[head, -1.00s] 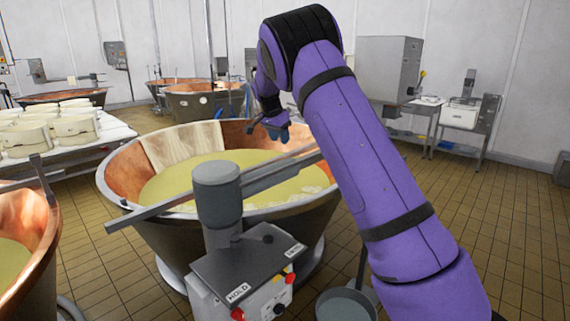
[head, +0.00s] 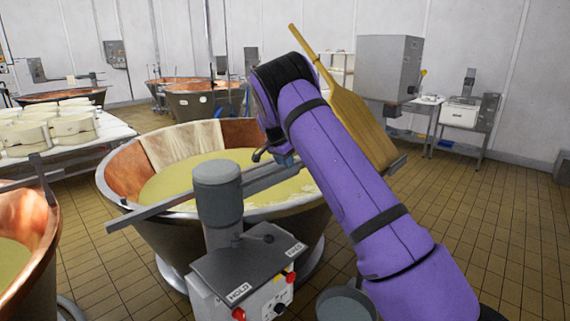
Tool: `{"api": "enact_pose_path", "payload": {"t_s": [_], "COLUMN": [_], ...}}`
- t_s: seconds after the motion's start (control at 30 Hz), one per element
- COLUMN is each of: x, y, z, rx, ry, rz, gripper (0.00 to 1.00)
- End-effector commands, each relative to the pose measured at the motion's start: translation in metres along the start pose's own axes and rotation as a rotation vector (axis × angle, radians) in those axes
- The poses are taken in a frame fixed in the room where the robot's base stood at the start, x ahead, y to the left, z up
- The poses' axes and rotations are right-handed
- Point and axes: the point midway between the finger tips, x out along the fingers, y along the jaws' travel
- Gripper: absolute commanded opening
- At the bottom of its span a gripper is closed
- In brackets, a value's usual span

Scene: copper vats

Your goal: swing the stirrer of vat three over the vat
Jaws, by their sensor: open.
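A copper-lined vat (head: 118,172) with pale yellow liquid stands left of my arm. No vat number is readable. At its near side, the stirrer's grey post head (head: 218,192) carries a long metal bar (head: 160,211) running from lower left to upper right. A wooden paddle (head: 352,112) shows behind my arm near the bar's right end, beyond the vat's right rim; its joint to the bar is hidden. The control box (head: 240,272) below has a small lever (head: 262,238) between HOLD and FREE labels. My gripper (head: 284,160) is open, close to the bar over the vat; contact is unclear.
A white table (head: 112,137) with several moulds stands left. Another copper vat (head: 40,215) is near left. A grey bucket (head: 346,305) is on the floor below my arm. Steel equipment (head: 388,70) stands at the back. The tiled floor (head: 485,225) at right is clear.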

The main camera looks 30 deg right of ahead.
Motion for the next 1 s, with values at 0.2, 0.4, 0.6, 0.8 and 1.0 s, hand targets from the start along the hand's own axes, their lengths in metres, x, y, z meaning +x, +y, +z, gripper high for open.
{"api": "enact_pose_path", "payload": {"t_s": [0.2,0.4,0.6,0.8,1.0], "x": [0.0094,0.0094,0.0092,0.0091,0.0088], "y": [0.0001,0.0001,0.0001,0.0001,-0.0017], "z": [0.0005,0.0003,0.0002,0.0001,-0.0009], "rx": [-0.001,0.0,0.0,-0.001,-0.027], "ry": [-0.001,0.0,0.0,0.0,0.001], "rz": [0.001,0.001,0.001,0.0,-0.014], "gripper": [0.4,0.4,0.0,0.0,0.0]}}
